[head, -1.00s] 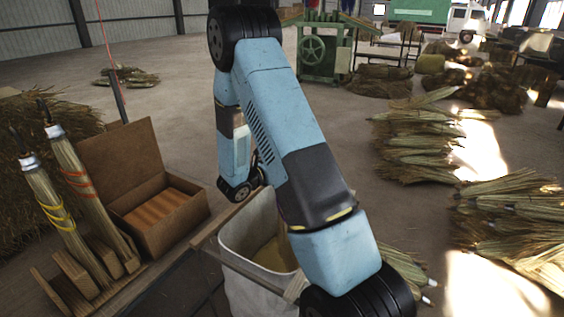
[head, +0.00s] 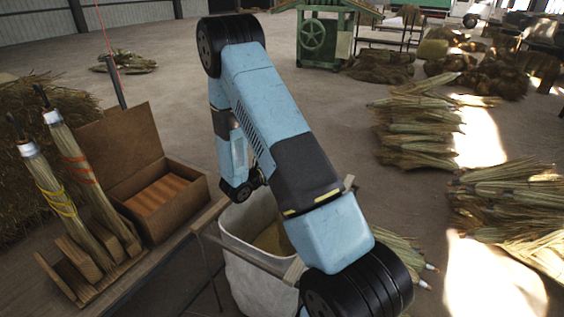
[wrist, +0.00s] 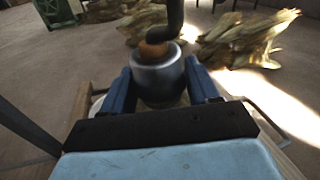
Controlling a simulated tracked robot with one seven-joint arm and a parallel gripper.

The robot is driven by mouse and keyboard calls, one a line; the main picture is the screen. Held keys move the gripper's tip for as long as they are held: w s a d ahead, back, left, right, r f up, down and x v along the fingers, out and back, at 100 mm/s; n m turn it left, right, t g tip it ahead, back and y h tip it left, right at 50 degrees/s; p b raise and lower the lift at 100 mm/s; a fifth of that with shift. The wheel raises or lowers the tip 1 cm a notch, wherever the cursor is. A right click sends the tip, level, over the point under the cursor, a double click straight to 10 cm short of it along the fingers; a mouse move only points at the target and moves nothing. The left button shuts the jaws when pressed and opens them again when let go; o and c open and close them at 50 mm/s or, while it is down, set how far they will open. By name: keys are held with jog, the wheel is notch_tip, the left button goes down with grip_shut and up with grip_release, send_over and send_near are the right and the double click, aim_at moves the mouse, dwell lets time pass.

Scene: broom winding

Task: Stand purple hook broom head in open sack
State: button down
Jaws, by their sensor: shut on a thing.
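My gripper (wrist: 160,86) is shut on a broom head (wrist: 158,68) in the wrist view. I see its grey metal collar between the two blue fingers, an orange-brown top and a dark curved hook rising from it. No purple shows, and its lower part is hidden below the collar. In the head view my arm hides the gripper and this broom head. The open white sack (head: 254,283) hangs in a wooden frame at the lower middle, with something tan inside. In the wrist view the frame's bars show on both sides of my gripper, so it is over or in the sack; the depth is unclear.
Two broom heads, one with yellow bands (head: 57,200) and one with orange bands (head: 78,165), lean in a wooden rack (head: 75,283) at left. An open brown box (head: 178,213) stands beside them. Bundles of broom straw (head: 415,135) lie on the floor at right.

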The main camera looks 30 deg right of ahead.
notch_tip(320, 180, down, 8)
dwell(1.0)
jog(key=shift+c, duration=0.9)
grip_release()
jog(key=shift+a, duration=0.15)
jog(key=f+v, duration=0.1)
jog(key=v, duration=1.2)
jog(key=shift+a+r, duration=0.3)
jog(key=shift+r, duration=0.2)
jog(key=shift+s, duration=0.1)
